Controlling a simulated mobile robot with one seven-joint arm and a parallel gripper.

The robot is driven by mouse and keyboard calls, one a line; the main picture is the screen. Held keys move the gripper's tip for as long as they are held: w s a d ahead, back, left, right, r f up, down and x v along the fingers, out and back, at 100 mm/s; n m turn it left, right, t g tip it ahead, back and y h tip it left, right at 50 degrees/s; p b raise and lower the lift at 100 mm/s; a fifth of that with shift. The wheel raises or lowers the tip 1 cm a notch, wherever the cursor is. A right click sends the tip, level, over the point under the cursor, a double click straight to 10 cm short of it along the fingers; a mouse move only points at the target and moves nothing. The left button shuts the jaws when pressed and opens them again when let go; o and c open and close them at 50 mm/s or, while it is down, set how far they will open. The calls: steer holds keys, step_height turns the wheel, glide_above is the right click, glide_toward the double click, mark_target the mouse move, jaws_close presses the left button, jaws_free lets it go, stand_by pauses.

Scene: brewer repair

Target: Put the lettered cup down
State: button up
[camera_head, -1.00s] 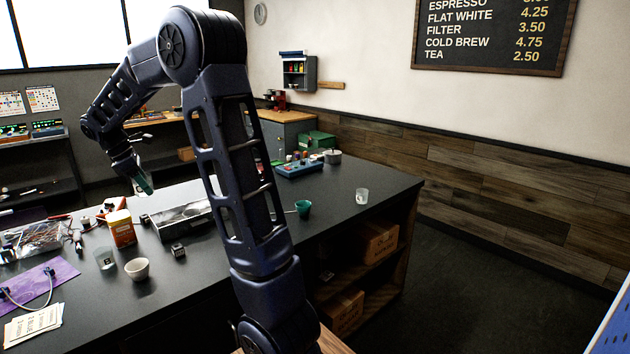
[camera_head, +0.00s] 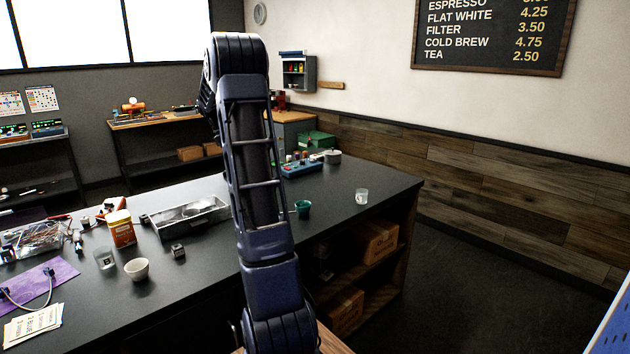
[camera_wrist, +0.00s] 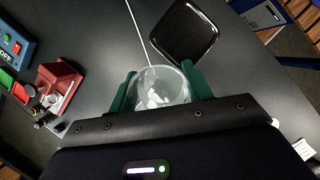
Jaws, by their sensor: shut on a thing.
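My gripper (camera_wrist: 161,80) is shut on a clear glass cup (camera_wrist: 160,92) in the wrist view, one green finger on each side of it. I look down into its open mouth. No letter is readable on it, so I cannot confirm that it is the lettered cup. A dark counter surface lies below it; I cannot tell whether its base touches.
A black square tray (camera_wrist: 184,32) lies just beyond the held cup, with a thin white line beside it. A red device (camera_wrist: 58,80) and a blue switch box (camera_wrist: 15,40) are at the left.

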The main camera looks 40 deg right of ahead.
steer(key=s+d+f+m+y, duration=0.1)
steer(key=s+d+m, duration=0.1)
steer(key=s+d, duration=0.8)
steer(key=s+d+m+g, duration=0.15)
steer(key=s+d, duration=0.25)
steer(key=d, duration=1.3)
steer(key=s+d+f+m+y, duration=0.1)
steer(key=s+d+m, duration=0.2)
steer(key=s+d, duration=0.7)
steer(key=shift+n, duration=0.25)
steer(key=w+d+f, duration=0.1)
steer(key=f, duration=0.7)
steer(key=w+d+f, duration=0.1)
steer(key=f, duration=0.7)
steer(key=w+d+f, duration=0.1)
steer(key=f, duration=0.7)
steer(key=shift+w, duration=0.15)
steer(key=shift+d+f, duration=0.1)
steer(key=shift+f, duration=0.05)
steer(key=o, duration=1)
steer(key=v, duration=1.2)
steer(key=shift+a+r, duration=0.25)
steer(key=shift+a, duration=0.05)
